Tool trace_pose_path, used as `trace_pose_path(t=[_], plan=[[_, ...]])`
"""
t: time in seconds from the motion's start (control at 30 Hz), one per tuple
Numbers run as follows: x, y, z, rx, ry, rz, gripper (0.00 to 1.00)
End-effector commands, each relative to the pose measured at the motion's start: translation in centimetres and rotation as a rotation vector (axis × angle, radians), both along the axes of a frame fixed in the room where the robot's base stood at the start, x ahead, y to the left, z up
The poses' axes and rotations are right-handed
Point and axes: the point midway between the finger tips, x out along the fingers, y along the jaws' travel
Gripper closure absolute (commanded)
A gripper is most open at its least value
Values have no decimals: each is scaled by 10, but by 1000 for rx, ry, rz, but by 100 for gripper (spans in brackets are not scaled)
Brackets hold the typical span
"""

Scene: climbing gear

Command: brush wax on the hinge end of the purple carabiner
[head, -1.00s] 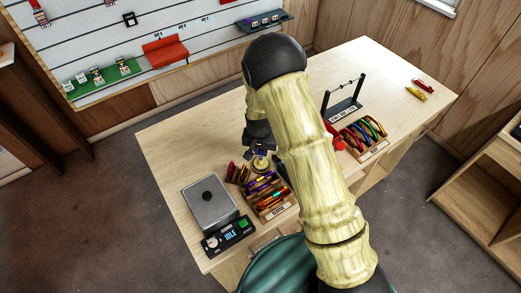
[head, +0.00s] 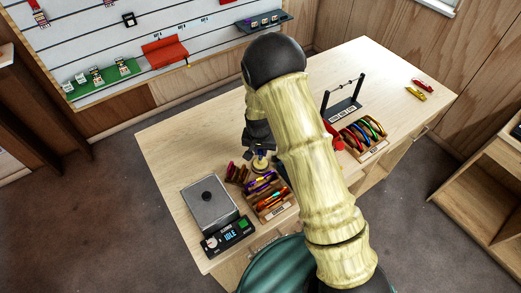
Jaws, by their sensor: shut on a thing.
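My gripper (head: 258,143) points down over the left part of the workbench, just behind the carabiner racks. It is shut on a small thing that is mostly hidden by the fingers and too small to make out. A small yellowish round thing (head: 260,164) shows right under the fingertips; whether it touches them is unclear. Purple carabiners (head: 262,181) lie among orange and red ones in a wooden rack (head: 273,213) just in front of the gripper. Their hinge ends cannot be told apart. A brush is not clearly visible.
A grey scale (head: 210,203) stands left of the racks. Another rack of coloured carabiners (head: 362,135) and a black stand (head: 343,108) are to the right, past my arm. Red and yellow items (head: 416,93) lie at the far right. The bench's back left is clear.

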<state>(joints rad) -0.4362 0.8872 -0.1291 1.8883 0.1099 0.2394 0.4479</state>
Motion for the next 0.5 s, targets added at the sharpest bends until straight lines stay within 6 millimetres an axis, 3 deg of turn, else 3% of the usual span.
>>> trace_pose_path(t=[0.17,0.5], plan=[[-1,-1,1,-1,3,-1,100],[-1,1,25,0,2,2,100]])
